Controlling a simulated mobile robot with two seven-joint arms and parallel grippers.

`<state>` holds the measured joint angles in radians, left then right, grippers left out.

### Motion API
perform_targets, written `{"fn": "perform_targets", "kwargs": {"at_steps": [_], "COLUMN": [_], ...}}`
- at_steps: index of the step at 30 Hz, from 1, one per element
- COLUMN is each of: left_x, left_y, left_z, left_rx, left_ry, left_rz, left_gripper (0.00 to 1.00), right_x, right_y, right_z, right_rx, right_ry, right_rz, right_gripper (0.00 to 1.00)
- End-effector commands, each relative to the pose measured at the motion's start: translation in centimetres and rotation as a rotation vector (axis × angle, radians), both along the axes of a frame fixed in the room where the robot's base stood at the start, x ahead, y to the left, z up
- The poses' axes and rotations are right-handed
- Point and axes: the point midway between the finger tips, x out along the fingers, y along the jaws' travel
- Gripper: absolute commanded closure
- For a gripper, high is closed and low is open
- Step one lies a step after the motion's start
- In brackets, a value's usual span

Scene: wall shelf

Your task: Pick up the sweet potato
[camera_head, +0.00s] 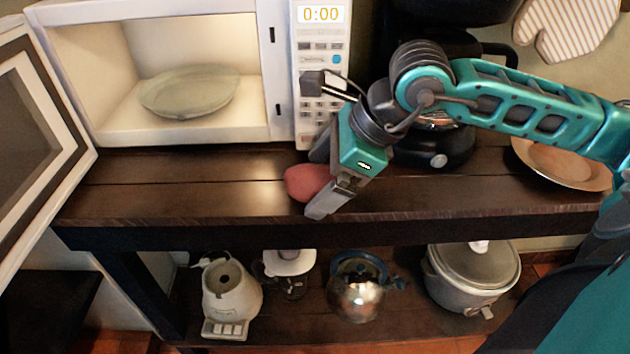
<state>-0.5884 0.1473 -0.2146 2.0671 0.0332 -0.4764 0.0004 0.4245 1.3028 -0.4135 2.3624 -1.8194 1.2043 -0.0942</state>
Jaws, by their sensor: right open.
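The sweet potato (303,182) is a reddish-pink lump on the dark wooden shelf top, in front of the microwave's control panel. My right gripper (317,184) comes in from the right and is open. Its fingers are at the sweet potato's right end, one toward the back and one toward the front. The right part of the sweet potato is hidden behind the gripper, and I cannot tell whether the fingers touch it. My left gripper is not in view.
The open microwave (180,130) holds a plate (190,92), its door (40,120) swung out left. A coffee maker (440,150) stands behind my right arm, and a wooden plate (560,165) lies right. Appliances, a kettle (357,290) and a cooker (470,275) fill the lower shelf.

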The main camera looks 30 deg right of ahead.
Motion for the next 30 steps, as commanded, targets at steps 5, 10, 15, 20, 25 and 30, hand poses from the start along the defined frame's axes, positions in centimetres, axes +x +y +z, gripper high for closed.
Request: {"fn": "perform_targets", "kwargs": {"at_steps": [5,10,15,20,25,30], "left_x": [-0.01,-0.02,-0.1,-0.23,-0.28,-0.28], "left_y": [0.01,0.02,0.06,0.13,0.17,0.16], "left_z": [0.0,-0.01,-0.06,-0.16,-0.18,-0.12], "left_rx": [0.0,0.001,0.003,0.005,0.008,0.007], "left_ry": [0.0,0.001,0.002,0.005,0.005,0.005], "left_rz": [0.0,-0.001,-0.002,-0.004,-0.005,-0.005], "left_gripper": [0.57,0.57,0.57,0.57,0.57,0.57], "right_x": [-0.01,-0.01,-0.02,-0.02,-0.01,0.01], "right_y": [0.0,-0.01,-0.01,-0.01,0.0,-0.01], "right_z": [0.03,0.04,0.05,0.05,0.09,0.25], "right_rx": [0.0,0.0,0.0,0.0,0.001,0.001], "right_ry": [0.0,0.0,-0.001,0.0,-0.002,-0.002], "right_rz": [0.0,0.0,0.001,0.001,0.001,0.001], "right_gripper": [0.15,0.31,0.48,0.63,0.69,0.69]}}
